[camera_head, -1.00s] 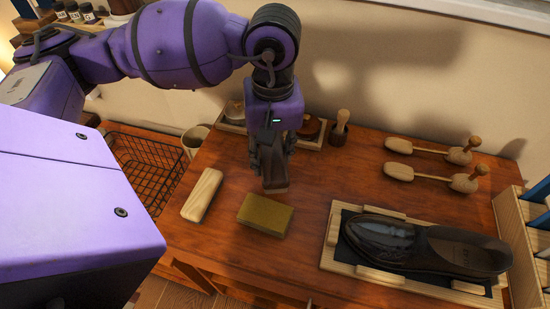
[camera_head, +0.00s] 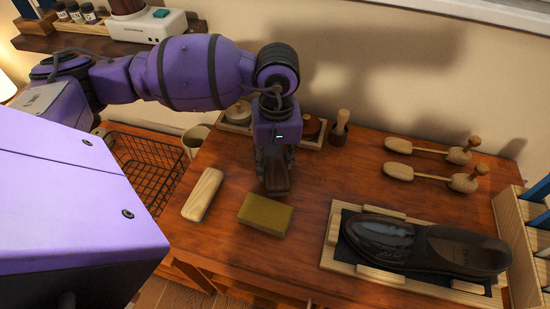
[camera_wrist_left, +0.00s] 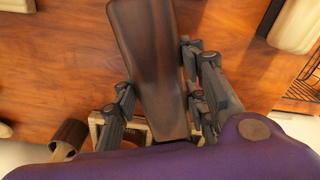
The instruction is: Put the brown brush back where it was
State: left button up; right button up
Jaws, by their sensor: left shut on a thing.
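The brown brush (camera_head: 277,179) is a dark brown, long wooden piece. My left gripper (camera_head: 274,163) is shut on it, over the table between the pale wooden brush and the back tray. In the left wrist view, the brush (camera_wrist_left: 148,55) runs lengthwise between the fingers of the gripper (camera_wrist_left: 162,98). The pale brush (camera_head: 202,194) lies at the table's left, and a yellowish block (camera_head: 265,214) lies just in front of the held brush. I cannot tell whether the held brush touches the table. My right gripper is not in view.
A wooden tray (camera_head: 310,143) with jars stands at the back, partly hidden by my arm. A small brush in a holder (camera_head: 339,130) stands beside it. Shoe trees (camera_head: 432,178) and a dark shoe (camera_head: 425,243) on a tray are to the right. A wire basket (camera_head: 145,170) is left.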

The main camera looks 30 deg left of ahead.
pick_arm(q)
jog(key=shift+f+b, duration=0.3)
jog(key=shift+f, duration=0.2)
jog(key=o, duration=1.1)
jog(key=shift+o, duration=0.2)
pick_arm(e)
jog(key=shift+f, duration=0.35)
pick_arm(q)
jog(key=shift+r, duration=0.3)
jog(key=shift+r+p, duration=0.45)
jog(key=shift+p, duration=0.1)
notch_tip(320, 180, up, 12)
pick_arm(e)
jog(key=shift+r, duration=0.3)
pick_arm(q)
jog(key=shift+d+f, duration=0.1)
